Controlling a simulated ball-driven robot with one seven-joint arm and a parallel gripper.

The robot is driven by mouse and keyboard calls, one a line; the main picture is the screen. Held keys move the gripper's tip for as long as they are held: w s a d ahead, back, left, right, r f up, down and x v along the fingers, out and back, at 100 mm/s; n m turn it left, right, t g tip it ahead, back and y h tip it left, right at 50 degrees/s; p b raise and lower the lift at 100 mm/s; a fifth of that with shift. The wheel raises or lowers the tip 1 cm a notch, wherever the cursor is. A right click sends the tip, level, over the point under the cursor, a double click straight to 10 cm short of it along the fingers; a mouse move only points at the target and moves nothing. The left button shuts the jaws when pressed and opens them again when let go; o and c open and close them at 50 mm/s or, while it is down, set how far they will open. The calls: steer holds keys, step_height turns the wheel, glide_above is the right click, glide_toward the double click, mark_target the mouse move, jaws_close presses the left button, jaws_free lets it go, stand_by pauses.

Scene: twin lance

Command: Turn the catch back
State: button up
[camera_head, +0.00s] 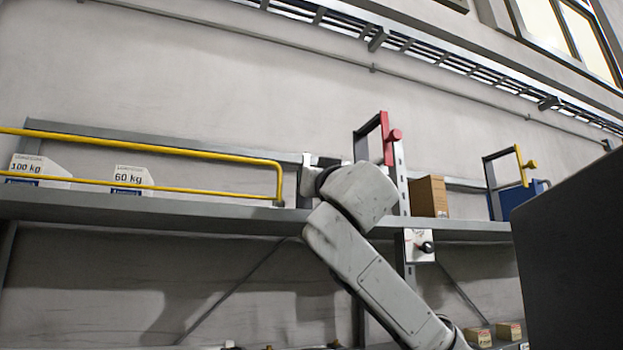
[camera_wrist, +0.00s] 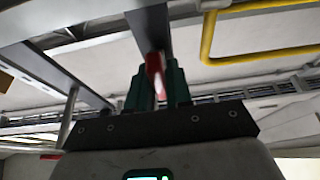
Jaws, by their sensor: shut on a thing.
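A red part (camera_wrist: 155,75), which I take to be the catch, sits between the two dark green fingers of my gripper (camera_wrist: 157,83) in the wrist view. The fingers are shut on it, and a grey bar (camera_wrist: 149,30) runs up just behind it. In the head view, a red upright with a round red knob (camera_head: 394,135) stands on a grey bracket above the shelf. My arm (camera_head: 360,200) reaches up left of it and covers part of the shelf edge. My fingertips are hidden there, so I cannot tell whether the held red part belongs to this upright.
A yellow rail (camera_head: 200,153) runs along the shelf (camera_head: 150,213) at left, around weight signs (camera_head: 130,178). A cardboard box (camera_head: 430,196) and a yellow-handled bracket (camera_head: 522,165) stand at right. A switch box (camera_head: 418,246) hangs below. A dark panel (camera_head: 580,250) fills the lower right.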

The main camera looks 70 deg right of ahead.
jaws_close()
steer(key=shift+w+f+n+t+y+b, duration=0.1)
steer(key=shift+n+t+y+b, duration=0.2)
steer(key=shift+n, duration=0.3)
steer(key=shift+n+t+y, duration=0.3)
steer(key=shift+n, duration=0.5)
steer(key=n, duration=0.2)
steer(key=n+t+y, duration=0.1)
steer(key=n, duration=0.1)
steer(key=shift+y, duration=0.3)
steer(key=n+y, duration=0.2)
steer(key=n, duration=0.3)
steer(key=shift+a+t+p, duration=0.1)
steer(key=shift+t+p, duration=0.3)
steer(key=n+y+p, duration=0.1)
steer(key=n, duration=0.2)
steer(key=n+y+p, duration=0.1)
steer(key=n+y, duration=0.1)
steer(key=n, duration=0.1)
steer(key=shift+w+n, duration=0.1)
steer(key=shift+n, duration=0.2)
steer(key=shift+a+f+n+g+y+p, duration=0.1)
steer(key=shift+n+g+y+p, duration=0.25)
steer(key=shift+n, duration=0.65)
steer(key=shift+f+n+g+y+p, duration=0.15)
steer(key=shift+n+g+p, duration=0.3)
steer(key=shift+n, duration=0.55)
